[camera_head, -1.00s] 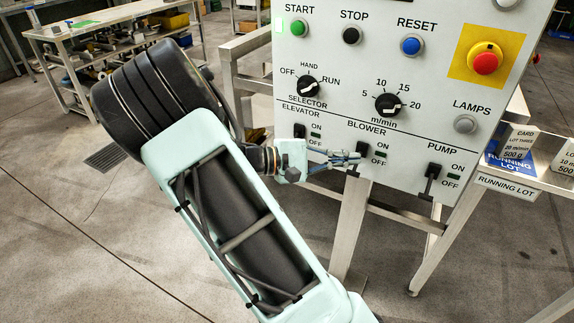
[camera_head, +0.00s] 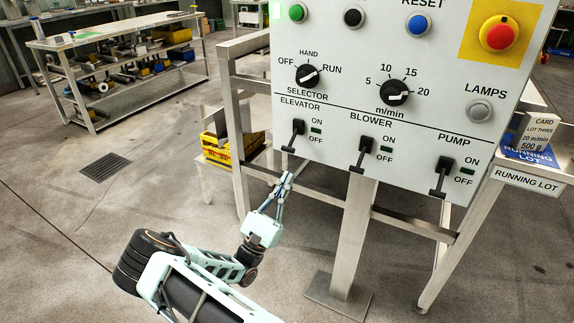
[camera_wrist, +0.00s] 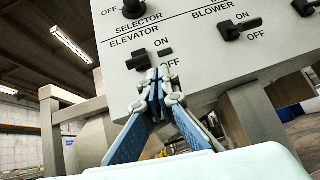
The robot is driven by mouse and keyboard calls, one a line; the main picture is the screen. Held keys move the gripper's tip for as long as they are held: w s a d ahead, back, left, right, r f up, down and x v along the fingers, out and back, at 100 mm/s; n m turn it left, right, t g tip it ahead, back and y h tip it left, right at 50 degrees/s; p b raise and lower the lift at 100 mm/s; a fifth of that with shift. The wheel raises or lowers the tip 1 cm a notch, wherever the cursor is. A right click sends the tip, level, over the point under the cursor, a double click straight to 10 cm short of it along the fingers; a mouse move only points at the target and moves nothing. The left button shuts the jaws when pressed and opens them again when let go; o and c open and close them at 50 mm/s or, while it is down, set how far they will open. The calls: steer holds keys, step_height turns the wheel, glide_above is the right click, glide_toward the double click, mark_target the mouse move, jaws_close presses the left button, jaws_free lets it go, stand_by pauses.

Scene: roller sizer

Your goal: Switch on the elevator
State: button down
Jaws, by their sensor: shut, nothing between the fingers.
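The elevator switch (camera_head: 293,137) is a black toggle under the ELEVATOR label at the lower left of the grey control panel (camera_head: 350,110). Its lever points down, towards OFF. My gripper (camera_head: 287,180) is just below this switch, pointing up, with its fingers shut and empty. In the wrist view the elevator switch (camera_wrist: 138,62) shows just beyond and left of the fingertips (camera_wrist: 158,75). The small gap or contact between them is hard to judge there; in the head view they look apart.
The blower switch (camera_head: 361,154) and pump switch (camera_head: 442,176) stand to the right, both levers down. Above are the selector knob (camera_head: 307,75), speed knob (camera_head: 396,93) and red emergency button (camera_head: 498,34). Yellow crates (camera_head: 222,150) lie behind the panel's metal frame.

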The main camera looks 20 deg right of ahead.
steer(key=f+n+t+y, duration=0.1)
steer(key=a+f+n+t, duration=0.1)
steer(key=n+t, duration=0.1)
steer(key=a+f+n+t+y, duration=0.1)
steer(key=t, duration=0.1)
steer(key=shift+w+a+f+y+b, duration=0.1)
steer(key=shift+w+f+y+b, duration=0.2)
steer(key=shift+w+f+b, duration=0.1)
steer(key=shift+r, duration=0.1)
steer(key=b, duration=0.1)
glide_toward(292, 139)
steer(key=w+d+r, duration=0.3)
steer(key=d, duration=0.1)
steer(key=shift+f, duration=0.2)
steer(key=shift+a, duration=0.1)
